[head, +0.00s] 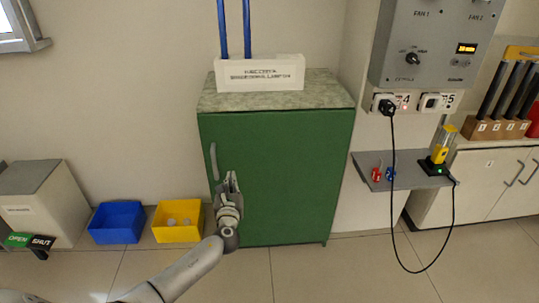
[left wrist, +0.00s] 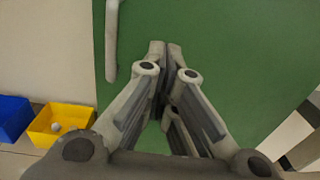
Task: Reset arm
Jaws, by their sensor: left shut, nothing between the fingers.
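My left gripper (head: 231,180) is shut and empty in front of the green cabinet (head: 290,170), just right of its pale vertical handle (head: 213,160). In the left wrist view the fingertips (left wrist: 166,45) are together against the green door (left wrist: 230,50), and the handle (left wrist: 111,40) is to their left, apart from them. The cabinet door looks shut. My right gripper is not in view.
A blue bin (head: 117,222) and a yellow bin (head: 178,221) with pale pieces stand on the floor left of the cabinet. A labelled white block (head: 260,74) holds blue rods (head: 246,28) on top. At right, a grey shelf (head: 404,182) and hanging black cable (head: 394,210).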

